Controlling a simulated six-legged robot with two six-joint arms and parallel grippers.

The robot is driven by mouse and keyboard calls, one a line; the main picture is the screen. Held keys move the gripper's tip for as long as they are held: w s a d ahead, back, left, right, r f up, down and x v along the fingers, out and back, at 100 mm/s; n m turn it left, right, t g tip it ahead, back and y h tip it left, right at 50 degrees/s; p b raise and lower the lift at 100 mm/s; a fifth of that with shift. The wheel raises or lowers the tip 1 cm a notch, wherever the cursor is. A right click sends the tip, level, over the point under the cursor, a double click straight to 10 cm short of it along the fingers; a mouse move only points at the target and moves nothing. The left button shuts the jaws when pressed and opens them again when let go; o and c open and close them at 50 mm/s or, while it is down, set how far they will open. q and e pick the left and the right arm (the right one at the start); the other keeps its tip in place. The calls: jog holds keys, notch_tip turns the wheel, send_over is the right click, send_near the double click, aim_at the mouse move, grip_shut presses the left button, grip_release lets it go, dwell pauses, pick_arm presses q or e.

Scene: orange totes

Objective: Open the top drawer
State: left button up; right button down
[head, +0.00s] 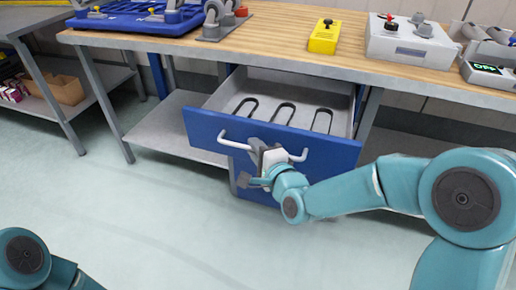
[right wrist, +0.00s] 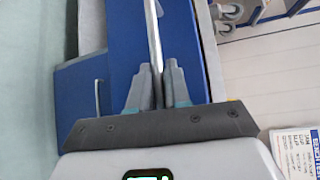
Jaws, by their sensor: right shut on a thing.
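The top drawer (head: 330,152) has a blue front and a pale grey inside, and stands pulled out from under the workbench. Several dark U-shaped items lie in it. Its pale bar handle (head: 232,144) runs across the front. My right gripper (head: 263,153) is shut on the middle of this handle and hides part of it. In the right wrist view the two fingers (right wrist: 156,85) close around the handle bar (right wrist: 152,35), with the blue drawer front (right wrist: 112,40) beside it. Of my left arm only a link shows at the bottom left; its gripper is out of view.
The wooden workbench top (head: 280,45) carries a blue tray (head: 125,18), a yellow box (head: 325,37) and a grey control box (head: 410,45). A blue lower front sits below the drawer. A shelf with a cardboard box (head: 58,90) stands left. The floor in front is clear.

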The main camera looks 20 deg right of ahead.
jog(key=shift+s+a, duration=0.2)
jog(key=shift+s, duration=0.15)
jog(key=c, duration=1.2)
grip_release()
jog(key=shift+w+d, duration=0.1)
